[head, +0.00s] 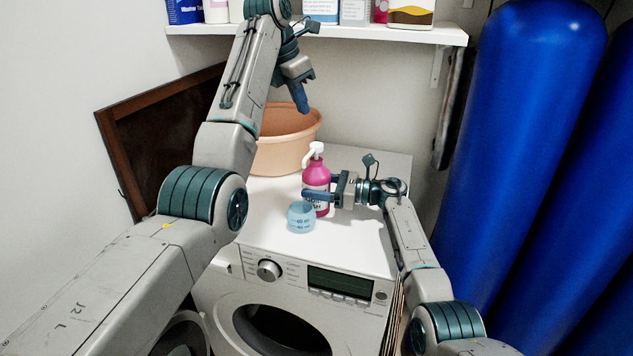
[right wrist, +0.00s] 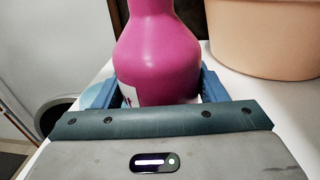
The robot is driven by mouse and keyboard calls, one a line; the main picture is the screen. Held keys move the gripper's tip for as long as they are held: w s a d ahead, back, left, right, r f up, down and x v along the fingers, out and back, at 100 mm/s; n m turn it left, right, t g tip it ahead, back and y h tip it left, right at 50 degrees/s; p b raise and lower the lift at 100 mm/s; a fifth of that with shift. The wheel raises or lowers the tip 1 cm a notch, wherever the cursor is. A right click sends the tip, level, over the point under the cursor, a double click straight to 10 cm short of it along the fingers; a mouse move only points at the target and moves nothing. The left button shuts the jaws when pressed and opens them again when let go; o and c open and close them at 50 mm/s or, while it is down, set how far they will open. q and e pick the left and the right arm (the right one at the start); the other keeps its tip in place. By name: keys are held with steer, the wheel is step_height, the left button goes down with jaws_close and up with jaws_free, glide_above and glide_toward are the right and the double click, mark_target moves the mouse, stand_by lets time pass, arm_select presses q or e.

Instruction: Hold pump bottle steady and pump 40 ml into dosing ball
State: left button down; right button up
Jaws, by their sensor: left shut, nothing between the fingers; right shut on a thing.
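A pink pump bottle (head: 316,174) with a white pump head (head: 314,152) stands upright on top of the washing machine. My right gripper (head: 318,190) is shut around the bottle's body from the right; the right wrist view shows the pink bottle (right wrist: 158,55) between its blue fingers. A translucent blue dosing ball (head: 301,218) with printed marks sits just in front of the bottle, under the side of the spout. I cannot tell how much liquid it holds. My left gripper (head: 302,100) is shut and empty, raised above and behind the bottle, pointing down, apart from the pump head.
A peach basin (head: 285,140) stands behind the bottle at the back left of the white washing machine (head: 262,245). A shelf (head: 350,33) with several containers is above. Tall blue cylinders (head: 520,120) stand at the right. The machine top right of the bottle is mostly clear.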

mark_target(314, 146)
arm_select(q)
steer(key=d+m+t, duration=0.1)
steer(key=m, duration=0.6)
steer(key=w+d+r+m+t+h, duration=0.1)
steer(key=m+t, duration=0.1)
steer(key=m, duration=0.6)
steer(key=m+t+h, duration=0.1)
steer(key=m+t, duration=0.1)
steer(key=m, duration=0.6)
steer(key=shift+w+d+r, duration=0.2)
steer(key=shift+d+r, duration=0.15)
steer(key=shift+d, duration=0.05)
steer(key=shift+f, duration=4.4)
steer(key=shift+f, duration=0.15)
steer(key=shift+f, duration=0.25)
